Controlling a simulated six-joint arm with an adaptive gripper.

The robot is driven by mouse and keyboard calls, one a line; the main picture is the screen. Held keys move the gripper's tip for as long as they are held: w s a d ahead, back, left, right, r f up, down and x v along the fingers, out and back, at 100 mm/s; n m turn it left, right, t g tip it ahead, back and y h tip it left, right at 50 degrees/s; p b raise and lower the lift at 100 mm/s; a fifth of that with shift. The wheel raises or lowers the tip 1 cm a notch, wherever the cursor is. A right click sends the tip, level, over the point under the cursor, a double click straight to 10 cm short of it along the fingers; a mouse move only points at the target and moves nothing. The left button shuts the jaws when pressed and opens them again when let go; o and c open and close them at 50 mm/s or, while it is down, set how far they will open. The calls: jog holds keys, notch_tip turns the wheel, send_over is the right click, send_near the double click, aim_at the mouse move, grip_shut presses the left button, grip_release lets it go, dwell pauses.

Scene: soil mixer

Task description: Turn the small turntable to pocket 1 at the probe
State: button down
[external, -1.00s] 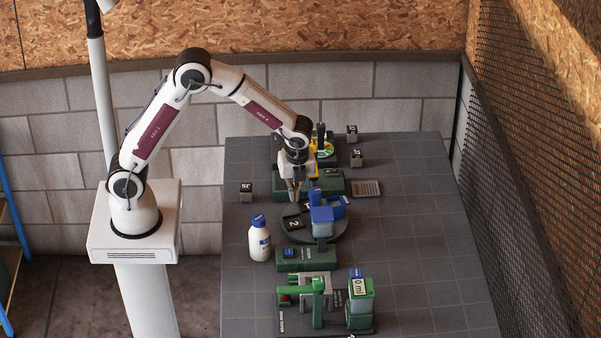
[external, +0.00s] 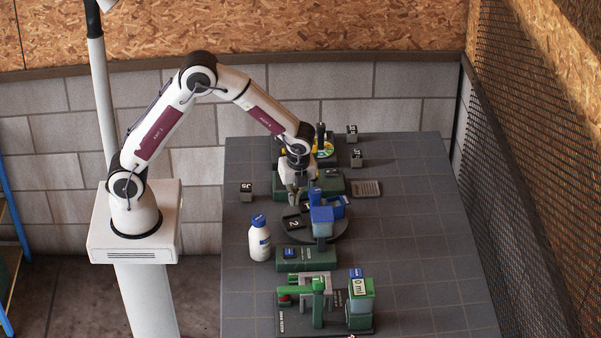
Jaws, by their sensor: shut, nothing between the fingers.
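The small turntable (external: 335,236) is a dark round disc in the middle of the table. A pocket marked 2 (external: 293,223) shows on its left part, and blue and pale blue containers (external: 321,220) stand on it. My gripper (external: 294,203) points down at the turntable's back left edge, beside the blue container. It looks shut and empty. Whether its fingertips touch the turntable cannot be told. The pocket 1 mark and the probe cannot be made out clearly.
A green block (external: 330,184) lies behind the turntable and another green block (external: 306,259) in front. A white bottle (external: 259,239) stands to the left. A green device (external: 318,303) stands near the front. The table's right side is clear.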

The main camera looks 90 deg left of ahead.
aim_at(292, 212)
jog(key=shift+x, duration=4.3)
jog(key=shift+s, duration=0.1)
jog(key=shift+a+m, duration=0.3)
jog(key=shift+m, duration=0.2)
jog(key=shift+a, duration=0.55)
jog(key=v, duration=1)
jog(key=shift+s, duration=0.15)
